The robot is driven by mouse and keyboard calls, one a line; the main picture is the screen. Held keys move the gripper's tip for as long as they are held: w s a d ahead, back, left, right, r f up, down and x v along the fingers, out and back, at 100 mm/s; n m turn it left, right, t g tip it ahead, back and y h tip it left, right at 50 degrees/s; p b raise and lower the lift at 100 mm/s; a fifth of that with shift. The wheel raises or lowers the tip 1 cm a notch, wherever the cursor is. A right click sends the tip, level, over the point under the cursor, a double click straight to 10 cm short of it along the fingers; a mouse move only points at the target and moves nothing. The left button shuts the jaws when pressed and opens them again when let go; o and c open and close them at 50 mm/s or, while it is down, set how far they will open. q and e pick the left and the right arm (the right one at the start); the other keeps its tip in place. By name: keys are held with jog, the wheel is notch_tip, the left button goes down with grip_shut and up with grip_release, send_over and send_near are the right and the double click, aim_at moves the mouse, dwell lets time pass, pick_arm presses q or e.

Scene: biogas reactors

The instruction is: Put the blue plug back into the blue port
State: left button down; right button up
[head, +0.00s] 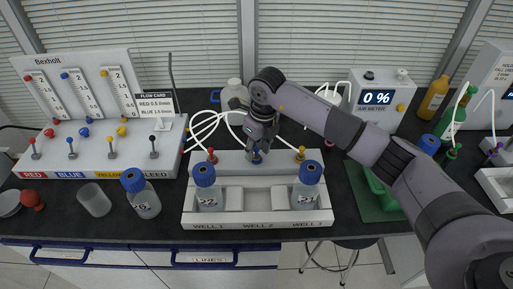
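A white well rack (258,221) stands at the bench's middle front, marked WELL 1 to WELL 3. Along its back ledge are a red fitting (212,156), a blue fitting (257,158) and a yellow fitting (300,154). My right gripper (257,150) points down right over the blue fitting, its fingertips at or around it. The fingers overlap there, so I cannot tell whether they grip it, or whether the blue piece is plug or port. My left gripper is not in view.
Blue-capped bottles stand in the left well (208,186) and right well (307,185); the middle well is empty. Another bottle (141,193) and a beaker (95,200) stand left. White tubes (205,124) loop behind.

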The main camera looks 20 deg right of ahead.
notch_tip(320, 180, up, 12)
jog(key=s, duration=0.1)
jog(key=shift+s+d, duration=0.3)
jog(key=shift+d, duration=0.15)
jog(key=shift+f, duration=0.15)
